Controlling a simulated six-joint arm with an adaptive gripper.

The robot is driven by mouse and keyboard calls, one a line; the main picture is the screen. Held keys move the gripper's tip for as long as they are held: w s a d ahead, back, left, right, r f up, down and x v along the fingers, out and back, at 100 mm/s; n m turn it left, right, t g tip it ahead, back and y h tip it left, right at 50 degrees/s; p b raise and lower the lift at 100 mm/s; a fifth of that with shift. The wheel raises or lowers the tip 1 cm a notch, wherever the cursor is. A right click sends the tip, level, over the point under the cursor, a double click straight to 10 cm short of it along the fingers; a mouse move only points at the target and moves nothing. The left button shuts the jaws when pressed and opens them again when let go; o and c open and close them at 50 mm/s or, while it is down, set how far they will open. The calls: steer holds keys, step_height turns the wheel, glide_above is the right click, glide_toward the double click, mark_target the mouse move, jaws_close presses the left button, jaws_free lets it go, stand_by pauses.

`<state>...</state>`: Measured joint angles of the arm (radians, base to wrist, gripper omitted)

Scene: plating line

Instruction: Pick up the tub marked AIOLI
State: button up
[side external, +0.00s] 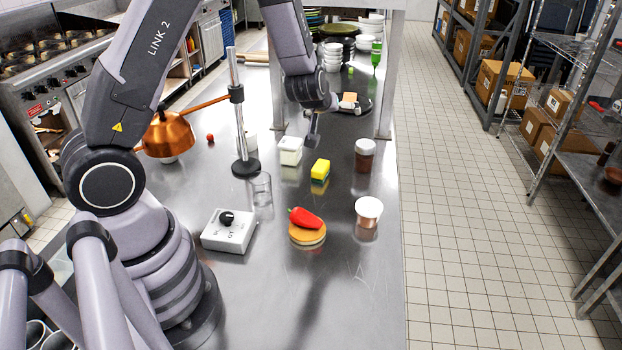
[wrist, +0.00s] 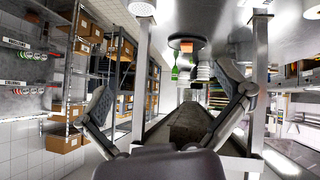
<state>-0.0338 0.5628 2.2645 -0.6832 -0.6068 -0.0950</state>
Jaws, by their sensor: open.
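No AIOLI marking is legible on any container. In the side view, a small squarish white tub (side external: 290,151) stands on the steel counter, just left of and nearer than my gripper (side external: 312,138). A brown jar with a white lid (side external: 365,156) stands to the right, and a round white-lidded tub with a coppery body (side external: 368,212) stands nearer the front. My gripper is above the counter, empty and apart from these containers. In the wrist view, which looks upside down, my gripper (wrist: 172,97) shows its two fingers spread wide with nothing held.
A dark plate (side external: 362,108) lies behind.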

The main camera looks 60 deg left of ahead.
steer(key=s+a+f+n+g+y, duration=0.1)
steer(key=a+f+n+y, duration=0.15)
steer(key=a+f, duration=0.4)
steer(key=g+y, duration=0.1)
steer(key=y, duration=0.4)
glide_toward(291, 144)
steer(key=shift+h, duration=0.35)
steer(key=x, duration=0.6)
steer(key=shift+w+f, duration=0.1)
steer(key=shift+f, duration=0.1)
steer(key=shift+a+r+x, duration=0.1)
steer(key=shift+r+x, duration=0.05)
steer(key=shift+x, duration=1.2)
steer(key=shift+a+r+x, duration=0.1)
steer(key=shift+x, duration=1.25)
steer(key=c, duration=1.3)
steer(key=shift+c, duration=0.3)
steer(key=shift+r, duration=0.15)
